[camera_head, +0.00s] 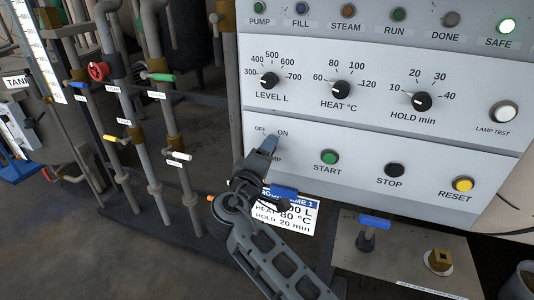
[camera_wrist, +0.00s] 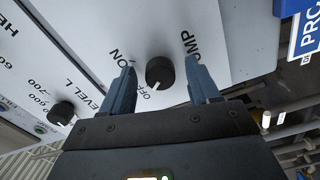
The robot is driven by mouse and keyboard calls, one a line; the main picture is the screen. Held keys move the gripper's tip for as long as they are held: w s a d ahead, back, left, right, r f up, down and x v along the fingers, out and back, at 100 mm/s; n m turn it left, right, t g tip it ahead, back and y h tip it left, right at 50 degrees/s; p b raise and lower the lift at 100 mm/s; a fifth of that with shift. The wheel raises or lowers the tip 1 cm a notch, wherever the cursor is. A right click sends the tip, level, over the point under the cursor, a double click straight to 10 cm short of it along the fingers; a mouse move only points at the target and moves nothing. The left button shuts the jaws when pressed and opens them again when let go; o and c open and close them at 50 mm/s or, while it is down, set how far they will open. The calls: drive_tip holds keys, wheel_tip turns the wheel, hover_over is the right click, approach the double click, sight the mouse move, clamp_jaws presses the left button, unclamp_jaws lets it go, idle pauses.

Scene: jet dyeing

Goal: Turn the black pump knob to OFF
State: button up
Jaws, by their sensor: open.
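The black pump knob (camera_wrist: 160,71) shows in the wrist view on the white panel, between the OFF, ON and PUMP labels. Its white pointer mark is at the lower edge, facing the OFF label, which is partly hidden. My gripper (camera_wrist: 160,78) is open, with one blue finger on each side of the knob and visible gaps to it. In the head view my gripper (camera_head: 268,146) is at the panel below OFF and ON and hides the knob.
The panel (camera_head: 340,148) also has a green START button (camera_head: 330,158), a black STOP button (camera_head: 389,170) and a yellow RESET button (camera_head: 463,184). A row of dials, including LEVEL (camera_head: 269,80), is above. Pipes with coloured valves stand at left.

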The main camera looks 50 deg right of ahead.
drive_tip(key=v, duration=0.7)
drive_tip(key=shift+a+b, duration=0.2)
drive_tip(key=shift+b, duration=0.25)
drive_tip(key=shift+s, duration=0.1)
drive_tip(key=s+a+f+n+t+y, duration=0.2)
drive_tip(key=s+a+f+y, duration=0.25)
drive_tip(key=s+f, duration=0.2)
drive_tip(key=s+a+f+n+t+y, duration=0.25)
drive_tip(key=s+f+y, duration=0.25)
drive_tip(key=f, duration=0.3)
drive_tip(key=s+a+t+y, duration=0.2)
drive_tip(key=s+a+y, duration=0.4)
drive_tip(key=s, duration=0.5)
drive_tip(key=s+a+r+m+t+y, duration=0.1)
drive_tip(key=s+r+m, duration=0.4)
drive_tip(key=s+r, duration=0.6)
drive_tip(key=shift+s+a+r+t, duration=0.4)
drive_tip(key=shift+a+r+t, duration=0.3)
drive_tip(key=shift+a, duration=0.15)
